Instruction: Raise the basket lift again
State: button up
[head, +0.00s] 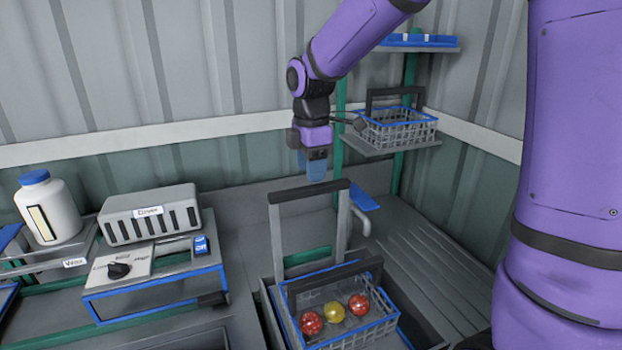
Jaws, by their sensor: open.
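The basket lift (277,232) is a grey upright frame with two posts and a dark crossbar (300,194) across the top. At its foot a grey wire basket (363,329) with a blue rim and black handle sits low inside a grey tank. Two red tomatoes (311,322) and a yellow one (334,311) lie in it. My gripper (316,172) points down with its blue fingers open and empty. In the picture it is just above the crossbar, apparently not touching; the depth between them is hard to tell.
A shelf (400,147) at the back right holds an empty basket (402,128). To the left are a dryer box (151,216), a white bottle (48,209) with a blue cap and a panel with a black knob (118,270). A ribbed drainboard (436,265) lies clear at right.

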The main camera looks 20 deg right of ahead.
notch_tip(320, 180, up, 7)
dwell(0.3)
jog(key=shift+r, duration=0.1)
jog(key=s+d+r+m+t, duration=0.1)
jog(key=s+d+m+t, duration=0.1)
jog(key=s+m, duration=0.7)
jog(key=s+d+m+t, duration=0.3)
jog(key=s+m, duration=0.6)
jog(key=s, duration=0.7)
jog(key=shift+s+d+r, duration=0.15)
jog(key=shift+d+r, duration=0.2)
jog(key=shift+d, duration=0.65)
dwell(0.4)
